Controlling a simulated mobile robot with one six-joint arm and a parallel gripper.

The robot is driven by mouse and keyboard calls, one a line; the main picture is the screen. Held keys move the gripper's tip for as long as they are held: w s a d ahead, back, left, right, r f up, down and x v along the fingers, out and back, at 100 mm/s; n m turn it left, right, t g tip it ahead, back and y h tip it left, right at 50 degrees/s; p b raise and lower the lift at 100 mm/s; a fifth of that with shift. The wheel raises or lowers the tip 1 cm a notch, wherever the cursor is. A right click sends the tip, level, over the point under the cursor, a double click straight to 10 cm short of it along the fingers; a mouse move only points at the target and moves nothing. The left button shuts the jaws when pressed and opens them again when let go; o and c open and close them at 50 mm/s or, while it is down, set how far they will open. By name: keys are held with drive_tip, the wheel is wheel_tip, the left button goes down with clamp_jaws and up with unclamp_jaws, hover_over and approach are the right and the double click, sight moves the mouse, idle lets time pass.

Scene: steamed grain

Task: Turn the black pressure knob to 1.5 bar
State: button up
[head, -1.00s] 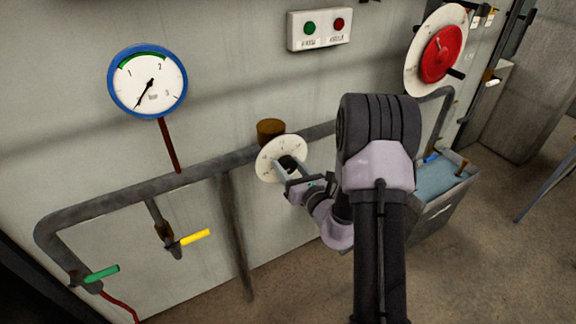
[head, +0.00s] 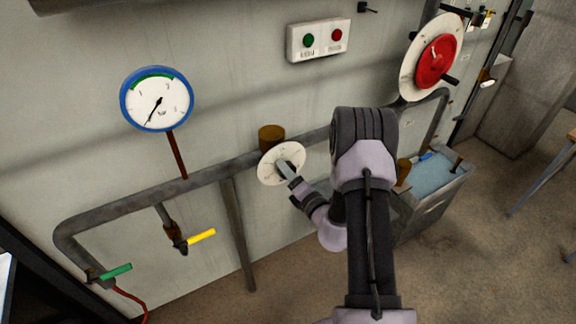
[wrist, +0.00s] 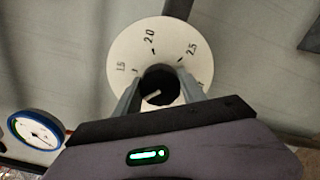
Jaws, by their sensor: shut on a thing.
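The black knob (wrist: 160,82) sits at the centre of a round white dial (wrist: 145,48) marked 1.5, 2.0 and 2.5. My gripper (wrist: 159,90) has one finger on each side of the knob and is shut on it. A short white line shows on the knob's face; I cannot tell which end is its pointer. In the head view the white dial (head: 268,170) is on the pipe, and my gripper (head: 286,168) covers the knob. The blue-rimmed gauge (head: 157,98) on the wall has its needle pointing to the lower left; it also shows in the wrist view (wrist: 37,130).
A brown cylinder (head: 271,138) is just above the dial. A yellow-handled valve (head: 201,236) and a green-handled valve (head: 116,271) are lower left. A red handwheel (head: 437,62) is upper right, above a water tank (head: 434,178). A button box (head: 319,40) hangs above.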

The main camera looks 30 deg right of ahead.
drive_tip(key=m+p, duration=0.2)
drive_tip(key=m, duration=0.2)
drive_tip(key=shift+r+p, duration=0.1)
drive_tip(key=shift+p, duration=0.3)
drive_tip(key=shift+m+p, duration=1.05)
drive_tip(key=shift+m, duration=1.45)
drive_tip(key=shift+f, duration=0.2)
drive_tip(key=o, duration=1.4)
drive_tip(key=s, duration=1.7)
drive_tip(key=shift+s+d, duration=0.2)
drive_tip(key=shift+d, duration=0.1)
